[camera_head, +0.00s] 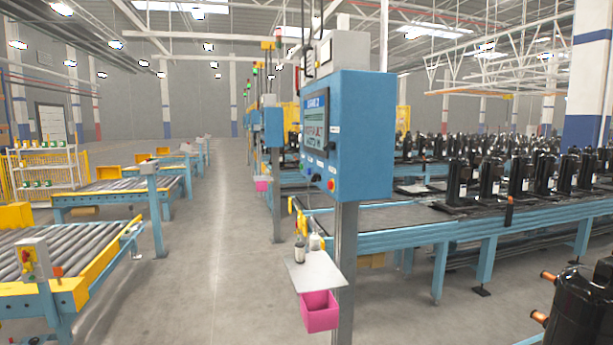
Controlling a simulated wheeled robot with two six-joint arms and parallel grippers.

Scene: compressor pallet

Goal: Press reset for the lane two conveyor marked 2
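A blue control box (362,135) stands on a grey post (344,240) right of the middle. Its front faces left and shows at a steep angle, with a screen (315,122) and a small sign (316,103) above it whose lettering I cannot read surely. A red button (331,185) sits low on that face. Other small coloured buttons (308,174) sit to its left; their labels are too small to read. I cannot tell which one is reset. Neither gripper shows.
A grey shelf (314,273) with bottles and a pink bin (319,312) jut from the post. Roller conveyors (65,258) line the left. A conveyor (400,232) with black compressors (461,180) runs right. A grey floor aisle (215,240) lies open between.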

